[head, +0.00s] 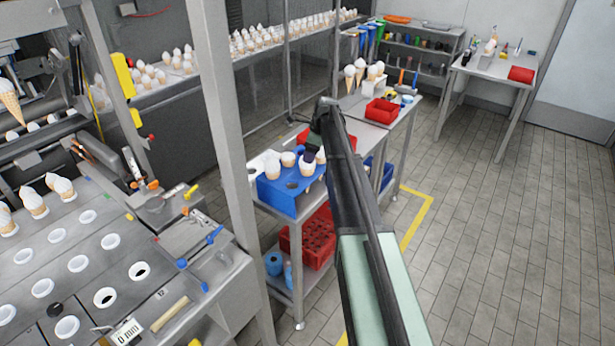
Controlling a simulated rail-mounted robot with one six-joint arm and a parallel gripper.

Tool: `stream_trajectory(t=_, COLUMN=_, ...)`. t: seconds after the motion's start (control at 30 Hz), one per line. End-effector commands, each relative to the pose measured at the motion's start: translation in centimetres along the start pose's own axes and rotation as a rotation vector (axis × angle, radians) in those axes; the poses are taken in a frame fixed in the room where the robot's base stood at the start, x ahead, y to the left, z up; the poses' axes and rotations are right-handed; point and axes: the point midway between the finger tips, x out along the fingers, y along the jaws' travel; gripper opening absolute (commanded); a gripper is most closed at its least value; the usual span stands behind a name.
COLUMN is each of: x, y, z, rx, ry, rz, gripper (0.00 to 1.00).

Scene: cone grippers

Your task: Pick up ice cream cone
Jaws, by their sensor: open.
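Several ice cream cones with white tops stand in a blue holder (280,198) on the metal cart. One cone (272,165) is at the holder's left and another cone (307,167) is at its right, close below my gripper. My gripper (309,153) is at the end of my dark arm, over the right part of the holder. Its jaws are open. They are small and dark here, and I cannot tell whether they touch or surround the right cone. Part of the holder's back is hidden by my arm.
A grey post (217,110) stands left of the cart. A red bin (382,111) and more cones (360,70) are on the table behind. A red crate (318,237) sits on the cart's lower shelf. The tiled floor (490,220) at right is clear.

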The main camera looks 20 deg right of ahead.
Motion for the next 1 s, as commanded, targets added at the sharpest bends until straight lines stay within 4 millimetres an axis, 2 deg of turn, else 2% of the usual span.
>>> stream_trajectory(t=0.07, x=0.2, y=0.0, z=0.0, rx=0.000, ry=0.000, rz=0.000, gripper=0.76)
stream_trajectory(t=0.3, x=4.8, y=0.1, z=-0.3, rx=-0.001, ry=0.000, rz=0.000, gripper=0.76)
stream_trajectory(t=0.37, x=5.3, y=0.1, z=-0.2, rx=-0.001, ry=0.000, rz=0.000, gripper=0.76)
stream_trajectory(t=0.6, x=4.9, y=0.1, z=-0.1, rx=0.000, ry=0.000, rz=0.000, gripper=0.74)
stream_trajectory(t=0.73, x=4.9, y=0.1, z=-0.1, rx=-0.001, ry=0.000, rz=0.000, gripper=0.54)
stream_trajectory(t=0.77, x=4.9, y=0.1, z=-0.1, rx=-0.001, ry=0.000, rz=0.000, gripper=0.53)
stream_trajectory(t=1.0, x=4.9, y=0.1, z=0.0, rx=-0.001, ry=0.000, rz=0.000, gripper=0.53)
